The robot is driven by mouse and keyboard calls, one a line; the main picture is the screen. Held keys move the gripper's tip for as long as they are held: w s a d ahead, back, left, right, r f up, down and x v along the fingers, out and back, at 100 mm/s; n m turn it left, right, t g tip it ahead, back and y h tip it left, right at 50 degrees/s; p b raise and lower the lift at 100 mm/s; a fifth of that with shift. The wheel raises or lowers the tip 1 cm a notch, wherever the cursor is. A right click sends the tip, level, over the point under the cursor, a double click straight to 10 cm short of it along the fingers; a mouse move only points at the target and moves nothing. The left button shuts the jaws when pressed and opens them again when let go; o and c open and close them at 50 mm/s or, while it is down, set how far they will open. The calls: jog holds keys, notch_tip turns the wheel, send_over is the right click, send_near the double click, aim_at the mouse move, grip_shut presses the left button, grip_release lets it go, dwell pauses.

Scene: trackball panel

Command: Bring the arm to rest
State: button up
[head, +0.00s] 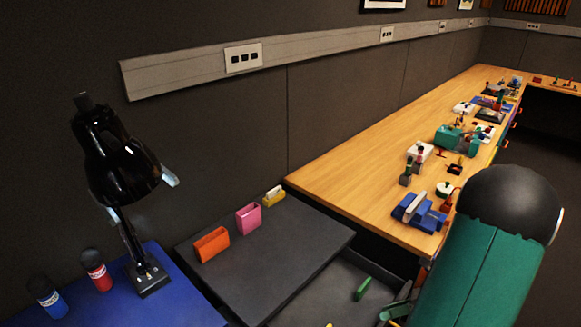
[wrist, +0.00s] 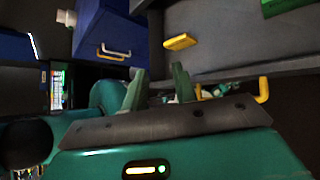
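My gripper (wrist: 159,85) shows in the wrist view with its two green fingers apart and nothing between them. In the head view my green and black arm fills the lower right, and its end is largely hidden at the bottom edge. In the wrist view a yellow block (wrist: 180,42) lies on a grey surface beyond the fingertips, apart from them. A green block (wrist: 285,6) lies at the upper right corner. In the head view the green block (head: 362,289) lies in an open grey drawer (head: 345,280). I cannot make out a trackball panel.
A dark worktop (head: 270,265) holds orange (head: 212,244), pink (head: 248,218) and yellow (head: 273,197) holders. A black lamp (head: 120,170) stands on a blue top at left. A long wooden bench (head: 370,165) carries several devices. A yellow handle (wrist: 262,90) shows near the gripper.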

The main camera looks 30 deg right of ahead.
jog(key=w+a+r+n+g+h, duration=0.3)
jog(key=a+r+n, duration=0.3)
jog(key=a+n, duration=0.25)
jog(key=w+a+r+n+g+h, duration=0.2)
jog(key=w+a+r+n, duration=0.2)
jog(key=a+r+n, duration=0.4)
jog(key=s+a+r+n+t+h, duration=0.1)
jog(key=a+r+n+t+h, duration=0.1)
jog(key=a+r+n, duration=0.2)
jog(key=s+a+r+n+t+h, duration=0.1)
jog(key=a+r+n, duration=0.4)
jog(key=n, duration=0.8)
jog(key=a+t+h, duration=0.1)
jog(key=a, duration=0.1)
jog(key=shift+s+a+h, duration=0.2)
jog(key=shift+a+h, duration=0.1)
jog(key=shift+a, duration=0.1)
